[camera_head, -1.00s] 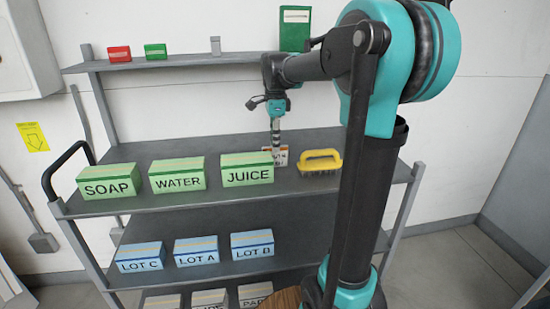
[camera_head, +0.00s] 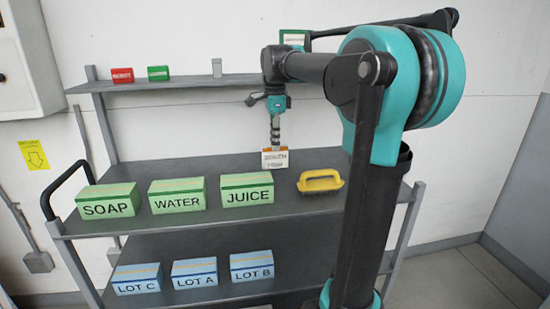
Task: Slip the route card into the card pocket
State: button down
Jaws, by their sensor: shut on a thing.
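The route card (camera_head: 274,160) is a white card with an orange top edge and dark print. My gripper (camera_head: 275,144) points down and is shut on its top edge. The card hangs upright above the middle shelf, behind and right of the JUICE box. A green panel with a pale label (camera_head: 295,38) is at the top, partly hidden behind my arm. It may be the card pocket, but I cannot tell for sure.
The shelf unit's middle deck (camera_head: 240,215) bears SOAP (camera_head: 107,203), WATER (camera_head: 177,196) and JUICE (camera_head: 247,190) boxes and a yellow-handled brush (camera_head: 320,181). Blue LOT boxes (camera_head: 195,274) stand below. Small red (camera_head: 122,76) and green (camera_head: 158,74) boxes are on the top shelf.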

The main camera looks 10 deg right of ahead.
notch_tip(320, 180, up, 12)
jog(key=shift+r, duration=0.25)
